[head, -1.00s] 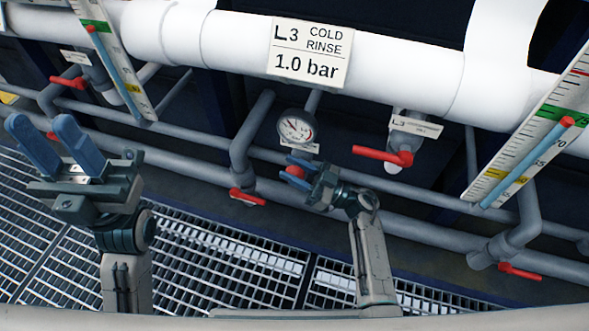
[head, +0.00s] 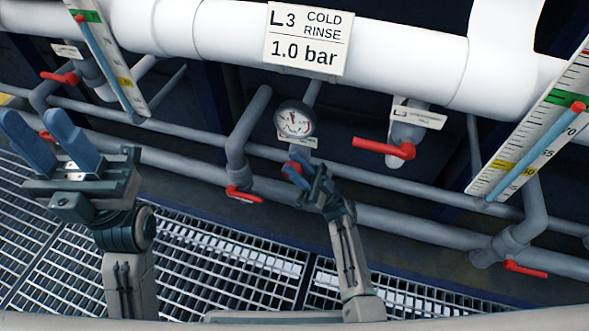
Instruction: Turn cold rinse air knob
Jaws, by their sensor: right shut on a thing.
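The cold rinse sign (head: 307,38) reads L3, 1.0 bar, in the head view. Below it is a round white pressure gauge (head: 294,121) with a small label (head: 297,142) under it. Its needle points roughly upward, though the dial figures are too small to read. Just under the gauge is a red knob (head: 290,171), mostly hidden by my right gripper (head: 299,165). That gripper is shut on the knob, with its blue fingers around it. My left gripper (head: 48,145) is open and empty at the far left, above the floor grating.
A red lever valve (head: 384,149) with an L3 tag is right of the gauge. Other red levers (head: 244,194) (head: 525,269) sit on the lower grey pipes. Tall scales (head: 535,140) stand at both sides. The grating (head: 240,265) is clear.

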